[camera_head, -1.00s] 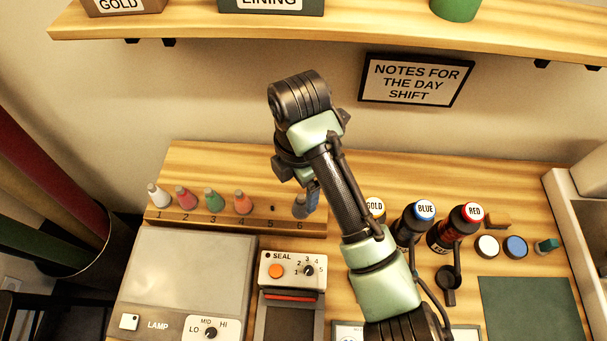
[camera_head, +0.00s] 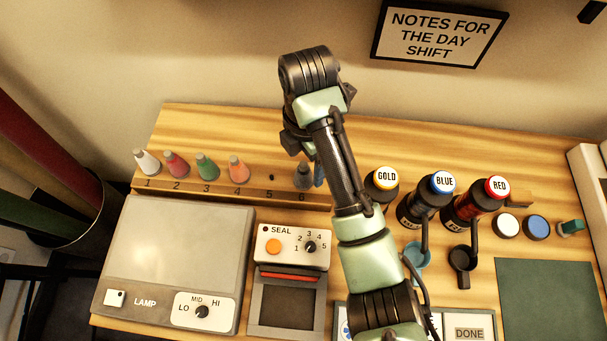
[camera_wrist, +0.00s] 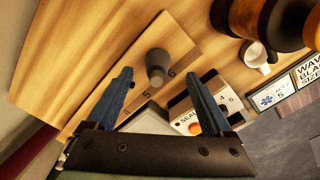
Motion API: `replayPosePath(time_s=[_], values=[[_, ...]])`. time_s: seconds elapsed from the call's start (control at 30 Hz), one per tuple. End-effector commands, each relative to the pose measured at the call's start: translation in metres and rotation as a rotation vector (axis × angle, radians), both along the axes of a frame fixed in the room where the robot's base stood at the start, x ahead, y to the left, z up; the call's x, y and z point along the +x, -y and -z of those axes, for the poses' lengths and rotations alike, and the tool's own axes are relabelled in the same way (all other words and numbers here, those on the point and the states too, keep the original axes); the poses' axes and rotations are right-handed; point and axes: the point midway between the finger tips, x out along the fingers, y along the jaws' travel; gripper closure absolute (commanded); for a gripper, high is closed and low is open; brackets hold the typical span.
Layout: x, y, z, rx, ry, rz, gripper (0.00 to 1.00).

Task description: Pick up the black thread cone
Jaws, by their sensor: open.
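The black thread cone (camera_head: 303,178) stands upright at place 6 of the numbered wooden rack (camera_head: 230,192), looking dark grey with a paler top. In the wrist view the cone (camera_wrist: 157,70) shows between and beyond my blue fingertips. My gripper (camera_wrist: 158,82) is open and empty, its fingers apart on either side of the cone in that view. I cannot tell whether they are level with it. In the head view my arm hides most of the gripper; only a bit of blue finger shows beside the cone.
White, red, green and orange cones (camera_head: 237,168) stand at places 1 to 4; place 5 is empty. A seal device (camera_head: 288,245) and a lamp panel (camera_head: 170,260) lie in front. Bottles labelled gold, blue and red (camera_head: 497,188) stand to the right. The wood behind the rack is clear.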

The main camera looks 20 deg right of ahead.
Motion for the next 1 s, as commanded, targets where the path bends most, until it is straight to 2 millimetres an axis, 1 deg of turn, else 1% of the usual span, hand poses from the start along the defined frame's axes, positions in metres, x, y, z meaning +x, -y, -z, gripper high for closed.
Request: replayPosePath(time_s=[0.03, 0.07, 0.3, 0.4, 0.6, 0.67, 0.7, 0.87, 1.0], values=[[0.000, -0.002, 0.010, 0.001, -0.003, 0.000, 0.15], [0.000, -0.002, 0.015, 0.001, -0.003, 0.000, 0.15], [0.002, -0.004, 0.044, 0.001, -0.003, -0.001, 0.15], [0.002, -0.004, 0.048, -0.001, -0.002, -0.001, 0.15], [0.002, -0.004, 0.048, 0.000, -0.001, -0.001, 0.15], [0.002, -0.004, 0.048, 0.000, -0.001, -0.001, 0.25], [0.002, -0.004, 0.048, 0.000, -0.001, -0.001, 0.32], [0.002, -0.004, 0.048, 0.000, -0.001, -0.001, 0.61], [0.002, -0.004, 0.048, 0.000, -0.001, -0.001, 0.86]])
